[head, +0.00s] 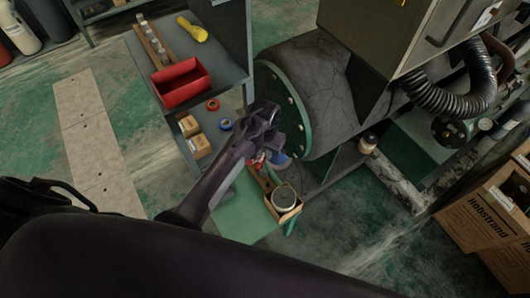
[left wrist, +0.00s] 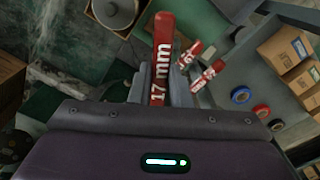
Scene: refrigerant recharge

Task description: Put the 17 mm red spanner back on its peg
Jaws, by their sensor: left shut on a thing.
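The red spanner (left wrist: 162,62) marked "17 mm" is upright in the left wrist view, between the fingers of my left gripper (left wrist: 160,95). The gripper is shut on it. In the head view my left gripper (head: 262,140) is above the green-topped bench, beside the large grey cylinder, and hides most of the spanner. Other red spanners (left wrist: 200,70) with white size marks are close by in the left wrist view, to the right of the held one. The pegs cannot be made out. My right gripper is not in view.
The grey cylinder (head: 315,85) is close on the right.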

